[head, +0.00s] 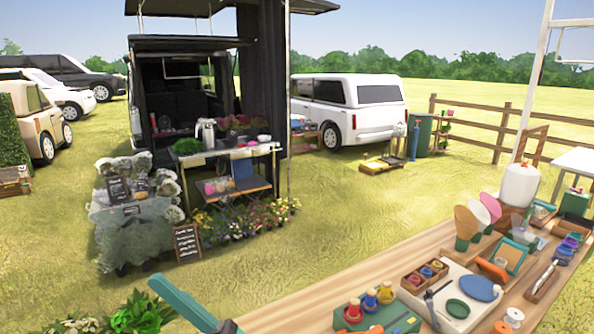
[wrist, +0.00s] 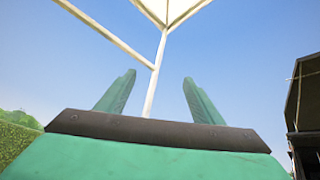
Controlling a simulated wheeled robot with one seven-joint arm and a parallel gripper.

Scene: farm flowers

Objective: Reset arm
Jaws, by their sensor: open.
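My gripper (wrist: 158,77) shows in the wrist view with its two green fingers standing well apart. It is open, with nothing between the fingers. It points up at blue sky, with white canopy poles (wrist: 152,92) behind it in the distance. In the head view, a teal part of my arm's end (head: 186,302) shows at the bottom edge, left of the wooden table (head: 302,292). The rest of the arm is out of view there, and the gripper touches nothing that I can see.
The wooden table at right holds paint jars (head: 353,310), a white tray (head: 447,290), a blue palette (head: 480,288) and a white tank (head: 519,185). Green plants (head: 138,314) are at bottom left. A flower stall (head: 225,152) stands behind open grass (head: 285,250).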

